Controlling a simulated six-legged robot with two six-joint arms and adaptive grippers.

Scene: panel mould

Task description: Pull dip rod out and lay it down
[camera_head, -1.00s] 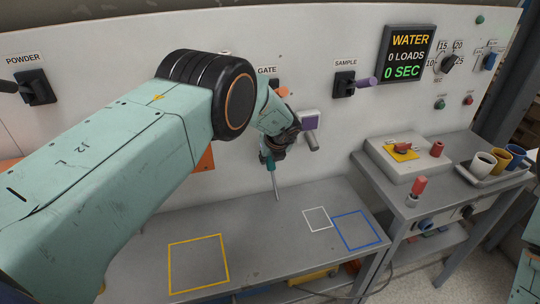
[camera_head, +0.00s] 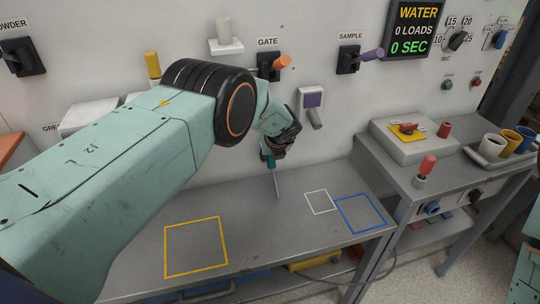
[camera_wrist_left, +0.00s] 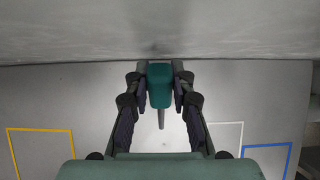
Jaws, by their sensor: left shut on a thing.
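My left gripper (camera_head: 270,155) is shut on the dip rod, which has a teal handle and a thin grey metal shaft (camera_head: 278,183) pointing down. In the left wrist view the teal handle (camera_wrist_left: 159,86) sits between the fingers, with the shaft (camera_wrist_left: 161,120) beyond it. The rod is out in front of the panel, over the grey table (camera_head: 130,262), nearly upright. Whether its tip touches the table I cannot tell. A purple-and-white fitting with a slanted grey tube (camera_head: 313,117) is on the panel behind the gripper. My right gripper is out of view.
The table bears a yellow square outline (camera_head: 224,248), a white one (camera_head: 329,200) and a blue one (camera_head: 376,206), all empty. A side bench holds a grey box (camera_head: 388,145) and a tray with mugs (camera_head: 493,145). Gate (camera_head: 282,62) and sample (camera_head: 372,55) handles stick out of the panel.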

